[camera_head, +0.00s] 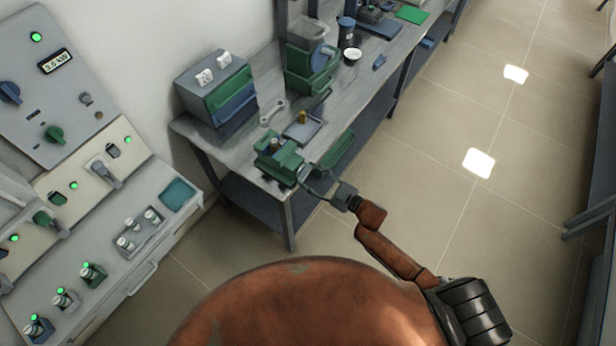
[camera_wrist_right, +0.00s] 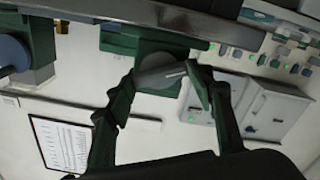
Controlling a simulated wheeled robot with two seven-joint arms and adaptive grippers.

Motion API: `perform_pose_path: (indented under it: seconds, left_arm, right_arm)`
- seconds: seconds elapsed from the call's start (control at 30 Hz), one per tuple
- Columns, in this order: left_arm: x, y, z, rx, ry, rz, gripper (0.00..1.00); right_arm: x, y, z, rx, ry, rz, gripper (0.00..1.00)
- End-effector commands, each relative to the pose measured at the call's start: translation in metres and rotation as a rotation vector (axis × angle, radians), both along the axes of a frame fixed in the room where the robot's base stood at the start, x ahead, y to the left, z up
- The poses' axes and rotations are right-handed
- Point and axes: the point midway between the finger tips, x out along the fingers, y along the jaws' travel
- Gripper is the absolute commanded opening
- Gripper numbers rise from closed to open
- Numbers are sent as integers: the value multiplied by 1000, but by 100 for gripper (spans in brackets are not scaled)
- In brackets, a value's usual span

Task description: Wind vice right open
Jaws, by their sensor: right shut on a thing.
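The green vice (camera_head: 275,165) sits at the near corner of the workbench, and its green body also shows in the right wrist view (camera_wrist_right: 165,44). My right gripper (camera_head: 307,177) reaches the front of the vice from the lower right. In the right wrist view its two dark green fingers (camera_wrist_right: 160,76) close from both sides on the grey vice handle (camera_wrist_right: 163,74), in front of the round screw end. The handle is slightly tilted there. In the head view the gripper largely hides the handle, and the jaw gap is too small to judge. My left gripper is out of view.
The workbench (camera_head: 242,150) holds a wrench (camera_head: 272,113), a small tray (camera_head: 303,130) and a green machine (camera_head: 310,70). A cabinet with green and blue drawers (camera_head: 217,90) stands at its back. Control panels (camera_head: 60,95) stand left. The floor (camera_head: 430,160) right of the bench is clear.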

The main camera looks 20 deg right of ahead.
Motion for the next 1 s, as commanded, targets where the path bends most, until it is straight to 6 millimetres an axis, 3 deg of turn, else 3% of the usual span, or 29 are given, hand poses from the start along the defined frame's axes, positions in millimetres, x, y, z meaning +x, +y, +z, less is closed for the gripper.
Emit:
perform_pose_path:
  seconds: [0.5, 1.0]
  left_arm:
    - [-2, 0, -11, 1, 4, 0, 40]
    - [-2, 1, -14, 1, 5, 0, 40]
  right_arm:
    - [-2, 2, -1, -311, -247, 4, 25]
    - [-3, 3, -1, -400, -315, 6, 25]
